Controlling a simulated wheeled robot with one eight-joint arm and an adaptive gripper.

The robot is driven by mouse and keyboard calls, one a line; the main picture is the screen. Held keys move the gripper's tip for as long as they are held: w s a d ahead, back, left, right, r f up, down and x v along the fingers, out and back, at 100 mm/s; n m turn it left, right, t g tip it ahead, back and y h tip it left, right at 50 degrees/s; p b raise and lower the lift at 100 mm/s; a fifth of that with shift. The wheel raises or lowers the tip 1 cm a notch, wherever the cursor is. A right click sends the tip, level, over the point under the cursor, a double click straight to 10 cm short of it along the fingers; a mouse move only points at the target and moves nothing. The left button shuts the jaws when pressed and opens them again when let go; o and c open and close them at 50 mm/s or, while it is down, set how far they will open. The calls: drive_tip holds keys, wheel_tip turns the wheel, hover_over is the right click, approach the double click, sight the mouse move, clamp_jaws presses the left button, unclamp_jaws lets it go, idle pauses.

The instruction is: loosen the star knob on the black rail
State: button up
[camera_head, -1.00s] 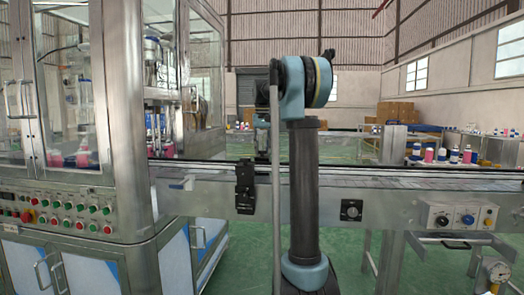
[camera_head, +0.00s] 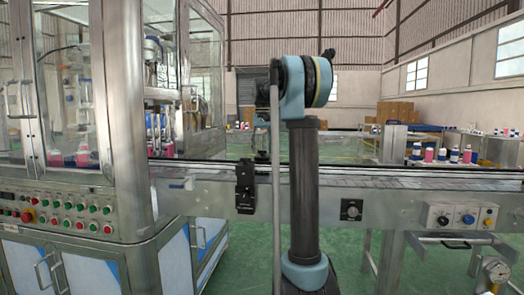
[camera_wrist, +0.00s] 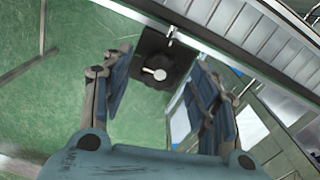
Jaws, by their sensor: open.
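A black bracket (camera_head: 245,187) is fixed to the front side of the conveyor, left of my arm. My gripper (camera_wrist: 160,62) is open, with one finger to each side of the block in the picture. The knob appears between the fingers, and nothing is held. The gap in depth to the knob is hard to judge. In the head view my arm mostly hides the gripper.
The conveyor (camera_head: 400,196) runs across the view with a thin dark guide rail above it. A glass-walled machine (camera_head: 120,110) with a button panel (camera_head: 65,216) stands at left. A control box (camera_head: 460,216) is at right. Green floor is open below the conveyor.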

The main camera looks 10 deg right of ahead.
wheel_tip(320, 180, up, 12)
idle(0.6)
drive_tip(key=shift+f, duration=0.15)
drive_tip(key=s+f+t, duration=0.1)
drive_tip(key=s+f, duration=0.7)
drive_tip(key=s, duration=0.4)
drive_tip(key=s+f, duration=0.8)
drive_tip(key=s, duration=0.3)
drive_tip(key=s+f, duration=1)
drive_tip(key=f, duration=0.3)
drive_tip(key=s+f+n+t, duration=0.1)
drive_tip(key=s+f, duration=0.9)
drive_tip(key=f, duration=0.4)
drive_tip(key=shift+s+d+n, duration=0.2)
drive_tip(key=shift+s+n, duration=0.1)
drive_tip(key=shift+s, duration=0.1)
drive_tip(key=shift+f, duration=0.1)
drive_tip(key=shift+w+f, duration=0.2)
drive_tip(key=shift+w, duration=0.3)
